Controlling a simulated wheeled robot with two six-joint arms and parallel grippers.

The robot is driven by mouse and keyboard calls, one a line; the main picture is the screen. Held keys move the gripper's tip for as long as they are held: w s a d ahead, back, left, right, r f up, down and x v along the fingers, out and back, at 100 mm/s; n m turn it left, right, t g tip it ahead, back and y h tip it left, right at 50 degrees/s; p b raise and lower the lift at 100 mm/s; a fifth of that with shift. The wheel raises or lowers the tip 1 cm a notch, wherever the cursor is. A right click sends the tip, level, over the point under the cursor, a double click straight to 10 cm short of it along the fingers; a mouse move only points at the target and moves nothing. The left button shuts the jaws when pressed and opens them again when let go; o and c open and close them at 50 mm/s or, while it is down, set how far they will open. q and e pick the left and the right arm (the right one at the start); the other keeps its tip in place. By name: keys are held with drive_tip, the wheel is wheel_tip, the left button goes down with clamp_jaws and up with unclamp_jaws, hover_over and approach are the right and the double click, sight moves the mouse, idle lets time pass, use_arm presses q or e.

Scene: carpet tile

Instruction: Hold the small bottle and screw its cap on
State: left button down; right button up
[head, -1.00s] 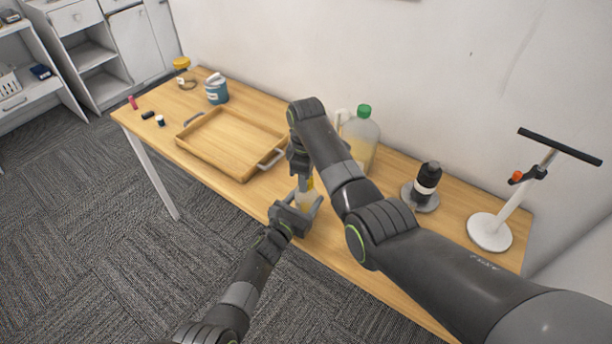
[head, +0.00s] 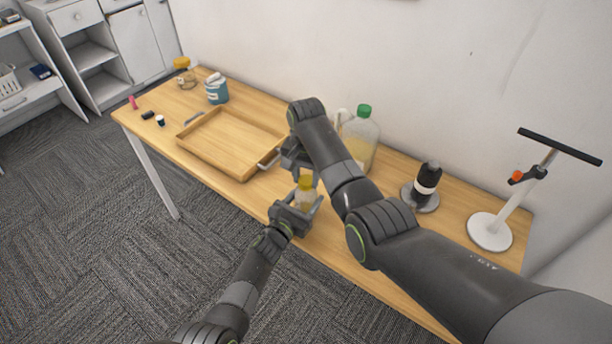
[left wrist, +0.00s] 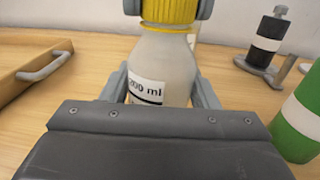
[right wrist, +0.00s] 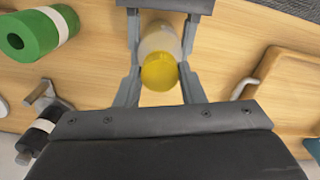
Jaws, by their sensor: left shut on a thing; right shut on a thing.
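The small bottle (head: 305,201) is upright, clear with a "200 ml" label, which shows in the left wrist view (left wrist: 160,72). My left gripper (head: 302,208) is shut around its body from the side, above the table's front part. My right gripper (right wrist: 160,72) comes from above and is shut on the cap, a fingertip on either side. The threads are hidden, so I cannot tell how tight the cap is.
A wooden tray (head: 187,137) lies left of the bottle. A large green-capped jug (head: 362,138) stands behind my right arm. A green cylinder (left wrist: 300,118) stands close by.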

drive_tip(key=m, duration=0.7)
drive_tip(key=shift+m, duration=0.4)
drive_tip(key=o, duration=1.2)
drive_tip(key=shift+c, duration=0.2)
wheel_tip(320, 180, up, 12)
use_arm(q)
drive_tip(key=shift+c, duration=2.2)
unclamp_jaws()
